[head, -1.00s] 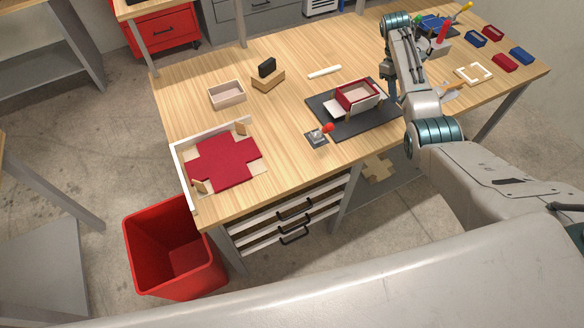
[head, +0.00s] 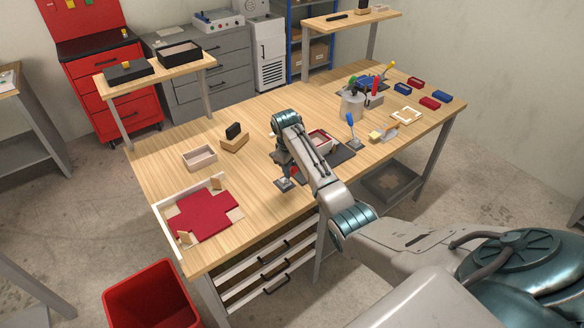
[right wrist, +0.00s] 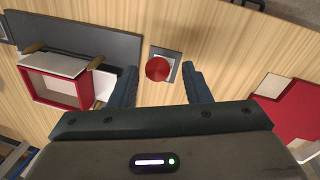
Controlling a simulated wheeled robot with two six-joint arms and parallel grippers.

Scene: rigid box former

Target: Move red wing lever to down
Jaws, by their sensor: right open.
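The red wing lever has a round red knob (right wrist: 158,68) above a small grey base plate (right wrist: 167,52) in the right wrist view. In the head view the base (head: 284,184) shows near the table's front edge, and my right arm partly covers the lever. My right gripper (right wrist: 158,80) is open, with one finger on each side of the knob in the picture. The gap between fingers and knob is visible; I cannot tell the height difference. In the head view the right gripper (head: 284,163) is over the lever. My left gripper is not in view.
Beside the lever lies a dark mat with a red-and-white box (head: 322,139). A blue-handled lever (head: 351,128) stands farther right. A red cross-shaped sheet (head: 203,216) lies in a white-edged area at left. An open tray (head: 199,157) and wooden block (head: 235,141) stand behind.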

